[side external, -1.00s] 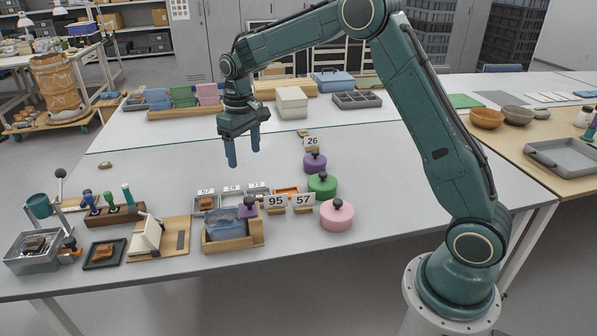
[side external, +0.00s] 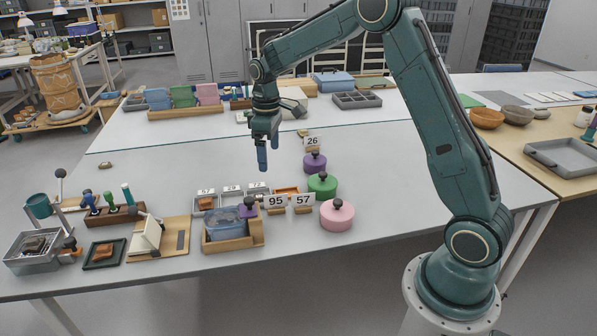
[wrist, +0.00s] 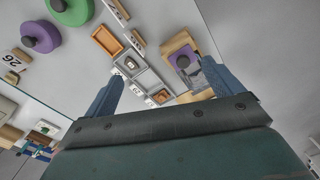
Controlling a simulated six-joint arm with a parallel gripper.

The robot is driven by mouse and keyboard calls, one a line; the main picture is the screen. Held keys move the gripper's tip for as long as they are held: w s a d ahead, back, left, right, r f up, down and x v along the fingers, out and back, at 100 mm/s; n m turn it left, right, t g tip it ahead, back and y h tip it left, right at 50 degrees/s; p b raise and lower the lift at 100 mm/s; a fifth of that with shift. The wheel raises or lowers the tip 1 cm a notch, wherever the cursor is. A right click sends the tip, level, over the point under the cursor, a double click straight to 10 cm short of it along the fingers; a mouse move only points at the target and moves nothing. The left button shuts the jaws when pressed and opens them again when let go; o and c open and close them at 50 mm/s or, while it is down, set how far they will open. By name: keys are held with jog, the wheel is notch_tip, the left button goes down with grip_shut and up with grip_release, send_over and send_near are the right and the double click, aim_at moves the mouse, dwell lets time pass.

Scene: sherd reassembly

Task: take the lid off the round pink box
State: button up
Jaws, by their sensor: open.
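The round pink box (side external: 337,217) stands near the front edge of the table, with its lid on and a dark knob (side external: 337,204) on top. My gripper (side external: 264,157) is open and empty, high above the table, to the left of the pink box and farther back. Its two fingers nearly overlap in the side view. In the wrist view the fingers show spread apart (wrist: 165,92), with small trays below them. The pink box does not show in the wrist view.
A green round box (side external: 322,186) and a purple round box (side external: 315,163) stand in a row behind the pink one. Number cards 95 (side external: 275,203) and 57 (side external: 303,202) stand to its left. A wooden tray with a blue tub (side external: 226,222) is farther left.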

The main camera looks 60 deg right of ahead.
jog(key=s+d+f+n, duration=0.3)
jog(key=s+d+n, duration=0.3)
jog(key=d, duration=0.1)
jog(key=n, duration=0.8)
send_over(338, 201)
jog(key=shift+s+f, duration=0.15)
jog(key=shift+f, duration=1)
jog(key=shift+f, duration=4.3)
jog(key=shift+f, duration=0.1)
jog(key=shift+f, duration=2.5)
